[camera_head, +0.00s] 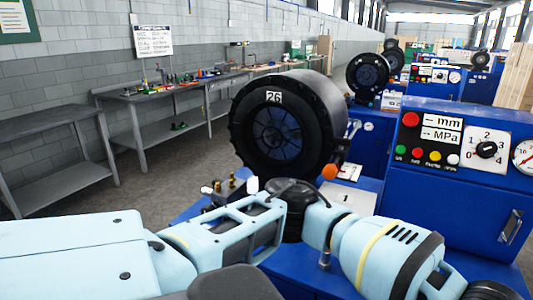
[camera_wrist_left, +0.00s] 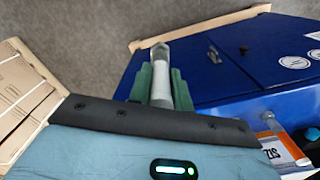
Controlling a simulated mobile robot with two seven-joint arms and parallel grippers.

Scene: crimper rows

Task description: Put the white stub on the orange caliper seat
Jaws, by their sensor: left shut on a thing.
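The white stub (camera_wrist_left: 160,78) is a pale cylinder in the left wrist view. It stands lengthwise between the green fingers of my left gripper (camera_wrist_left: 160,85), which is shut on it. Its far end sticks out past the fingertips, over grey floor and beside a blue cabinet. In the head view I cannot make out the fingers or the stub for sure. A small orange rounded piece (camera_head: 330,171) shows at the front of the machine numbered 26; I cannot tell whether it is the caliper seat. My right gripper is not in view.
The black crimper head (camera_head: 285,122) stands behind my arm. A blue control cabinet (camera_head: 465,205) with buttons and dials is at the right. Grey benches (camera_head: 60,145) line the left wall. In the wrist view, a cardboard stack (camera_wrist_left: 22,95) stands left and a blue cabinet (camera_wrist_left: 235,68) right.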

